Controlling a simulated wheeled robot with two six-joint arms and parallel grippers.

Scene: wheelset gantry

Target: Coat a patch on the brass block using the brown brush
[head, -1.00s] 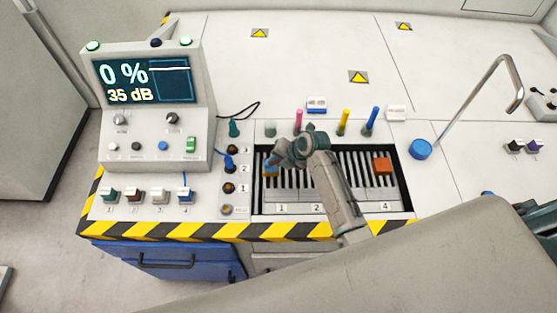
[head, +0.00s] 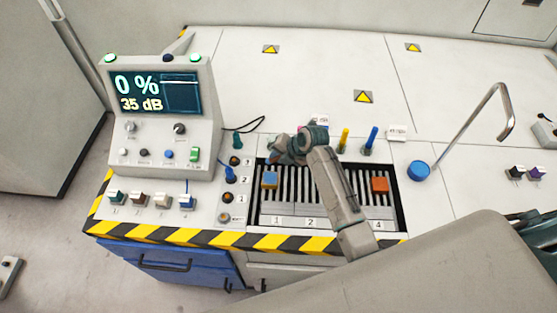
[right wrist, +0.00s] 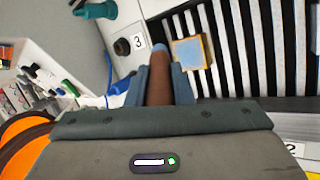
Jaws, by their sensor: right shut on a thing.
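My right gripper (right wrist: 158,88) is shut on the brown brush (right wrist: 158,85), whose blue-grey tip points away from me. In the head view the gripper (head: 283,157) is above the back left of the slatted tray, and the brush is hard to make out there. The brass block (head: 269,181) sits on the slats above label 1, with a light blue patch on top and yellowish edges. In the right wrist view the block (right wrist: 189,53) is just right of the brush tip; contact cannot be told. My left gripper is not in view.
An orange-red block (head: 380,185) sits at the tray's right. Yellow (head: 343,139) and blue (head: 371,138) brushes stand behind the tray. A console (head: 160,120) reading 0 % stands at left. A bent metal pipe (head: 470,122) rises at right.

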